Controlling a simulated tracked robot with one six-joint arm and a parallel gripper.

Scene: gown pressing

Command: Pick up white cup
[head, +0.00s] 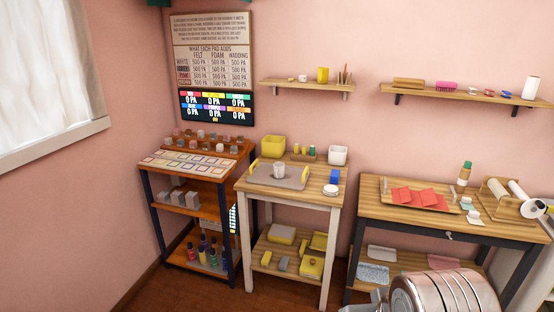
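A small whitish cup (279,171) stands upright on a grey tray (262,181) with yellow handles, on the middle wooden table (310,190). A wider white container (338,156) stands at the back right of the same table. I cannot tell from its shape whether that is also a cup. A metallic rounded part, which looks like my arm, shows at the bottom right, well apart from the cup. My gripper's fingers do not show.
The middle table also holds a yellow bin (273,146), a blue block (335,177) and a white round item (330,191). A shelf rack (190,205) stands close on the left. The right table (400,215) holds a tray with red pads (414,198). Wall shelves (305,84) hang above.

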